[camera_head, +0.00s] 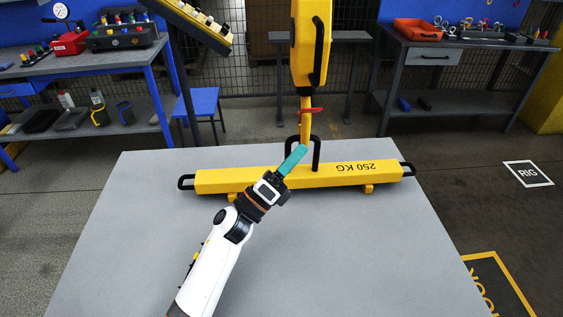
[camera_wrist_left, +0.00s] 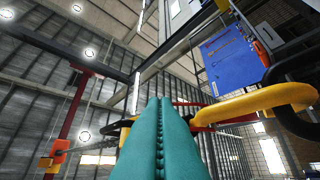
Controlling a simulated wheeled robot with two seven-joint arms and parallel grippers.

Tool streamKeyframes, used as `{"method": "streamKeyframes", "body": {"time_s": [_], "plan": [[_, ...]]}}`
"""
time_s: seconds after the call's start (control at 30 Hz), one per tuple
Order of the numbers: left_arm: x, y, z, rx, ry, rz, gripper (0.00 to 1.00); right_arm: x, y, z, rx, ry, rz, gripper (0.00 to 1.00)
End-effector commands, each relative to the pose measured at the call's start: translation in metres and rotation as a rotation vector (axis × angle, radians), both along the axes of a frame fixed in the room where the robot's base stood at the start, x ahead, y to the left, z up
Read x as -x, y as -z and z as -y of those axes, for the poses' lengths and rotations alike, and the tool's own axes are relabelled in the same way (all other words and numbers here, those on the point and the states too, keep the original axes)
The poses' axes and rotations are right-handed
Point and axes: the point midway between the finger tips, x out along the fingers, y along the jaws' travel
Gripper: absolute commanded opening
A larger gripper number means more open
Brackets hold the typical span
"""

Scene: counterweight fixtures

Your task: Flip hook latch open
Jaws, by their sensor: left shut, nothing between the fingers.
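A yellow hook (camera_head: 306,126) hangs under the yellow hoist block (camera_head: 301,68), with a red latch piece (camera_head: 311,111) across its upper part. The hook's lower end is at the black lifting loop (camera_head: 317,152) of the yellow 250 KG weight (camera_head: 340,175); the exact contact there is hidden. My left gripper (camera_head: 301,151) has teal fingers pressed together, empty, just in front of the loop and below the latch. In the left wrist view the closed fingers (camera_wrist_left: 161,102) point up, with the yellow curved hook (camera_wrist_left: 255,103) to their right. My right gripper is not seen.
The weight lies across the far part of the grey table (camera_head: 330,250); the table's front is clear apart from my left arm. A yellow-and-black control box (camera_head: 195,20) is at upper left. Workbenches with tools stand behind on both sides.

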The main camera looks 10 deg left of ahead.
Motion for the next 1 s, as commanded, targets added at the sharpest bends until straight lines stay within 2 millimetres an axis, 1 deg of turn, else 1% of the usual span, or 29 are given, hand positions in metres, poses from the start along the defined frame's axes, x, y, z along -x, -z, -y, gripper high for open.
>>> {"method": "streamKeyframes", "body": {"time_s": [0.03,0.13,0.17,0.2,0.33,0.53,0.87,1.0], "plan": [[-0.007,-0.012,0.008,0.003,0.002,0.001,0.00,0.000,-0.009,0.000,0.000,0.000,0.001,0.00],[-0.019,-0.022,0.020,0.003,0.002,-0.001,0.00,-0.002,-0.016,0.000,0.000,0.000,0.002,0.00],[-0.023,-0.025,0.021,0.002,0.001,0.000,0.00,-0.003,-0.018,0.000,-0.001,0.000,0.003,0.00],[-0.027,-0.031,0.018,0.000,-0.001,-0.001,0.00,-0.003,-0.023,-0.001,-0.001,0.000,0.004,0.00],[-0.038,-0.042,0.015,0.001,-0.001,-0.001,0.00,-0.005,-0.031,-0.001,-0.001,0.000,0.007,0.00],[-0.045,-0.047,0.014,0.001,-0.001,-0.003,0.00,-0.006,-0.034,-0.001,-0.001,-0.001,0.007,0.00],[-0.045,-0.046,0.014,0.002,0.000,-0.003,0.00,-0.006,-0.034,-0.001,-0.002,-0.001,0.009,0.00],[-0.045,-0.050,0.014,0.005,0.001,-0.019,0.00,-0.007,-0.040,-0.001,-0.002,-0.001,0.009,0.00]]}}
